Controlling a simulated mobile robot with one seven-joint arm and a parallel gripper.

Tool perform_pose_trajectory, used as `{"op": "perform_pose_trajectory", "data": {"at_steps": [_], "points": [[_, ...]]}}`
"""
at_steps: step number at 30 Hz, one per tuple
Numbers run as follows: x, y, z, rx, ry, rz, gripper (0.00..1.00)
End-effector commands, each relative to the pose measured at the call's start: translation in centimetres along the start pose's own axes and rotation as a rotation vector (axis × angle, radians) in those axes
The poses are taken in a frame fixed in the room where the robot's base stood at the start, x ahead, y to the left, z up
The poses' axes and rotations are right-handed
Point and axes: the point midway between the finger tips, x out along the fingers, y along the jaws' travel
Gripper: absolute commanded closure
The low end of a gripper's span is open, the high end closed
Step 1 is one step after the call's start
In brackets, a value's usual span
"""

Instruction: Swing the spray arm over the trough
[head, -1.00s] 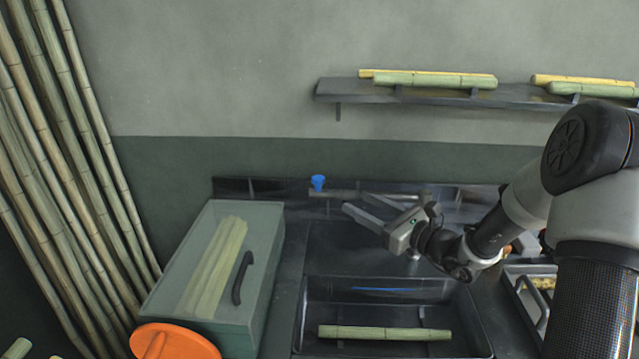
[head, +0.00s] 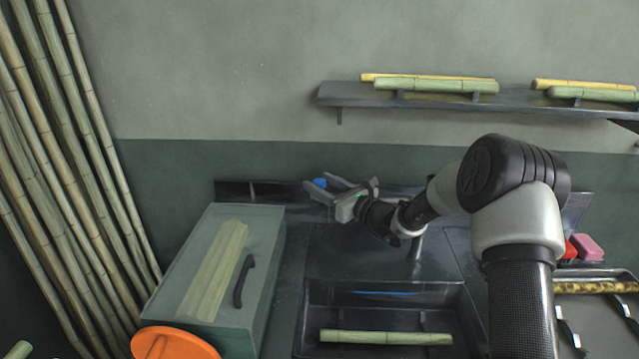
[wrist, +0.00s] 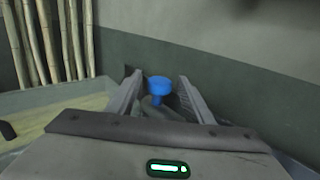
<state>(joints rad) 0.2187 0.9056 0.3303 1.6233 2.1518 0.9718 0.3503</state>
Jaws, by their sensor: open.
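A blue cup-shaped knob (head: 319,183) stands at the back of the dark counter, left of centre. I take it to be the end of the spray arm, whose bar is mostly hidden by my gripper. My gripper (head: 321,182) is open, with its fingers reaching left at the knob. In the wrist view the blue knob (wrist: 159,86) shows between the two open fingers, toward their tips, with a gap on each side. The dark trough (head: 330,294) sits in front, below my gripper. It holds a green cane piece (head: 386,338) and shows a blue line on its far side.
A green box (head: 262,265) with a clear top, black handle and cane inside stands left of the trough. An orange disc (head: 172,345) is in front of it. A shelf (head: 345,94) with cane is above. Red and pink items (head: 588,247) lie at right.

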Motion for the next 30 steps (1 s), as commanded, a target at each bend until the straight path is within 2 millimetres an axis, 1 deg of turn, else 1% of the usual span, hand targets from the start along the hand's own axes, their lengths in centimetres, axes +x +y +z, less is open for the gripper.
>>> {"op": "perform_pose_trajectory", "data": {"at_steps": [1,4,13,20,21,30], "points": [[0.49,0.06,-0.07,0.0,0.001,0.001,0.53],[1.02,0.06,-0.04,0.0,0.0,0.001,0.53],[1.19,0.02,-0.02,0.0,0.0,0.0,0.53],[1.17,0.03,-0.02,-0.001,0.0,0.0,0.92],[1.17,0.03,-0.02,-0.001,0.001,0.0,0.99],[0.89,0.04,-0.02,-0.002,0.001,0.01,1.0]]}}
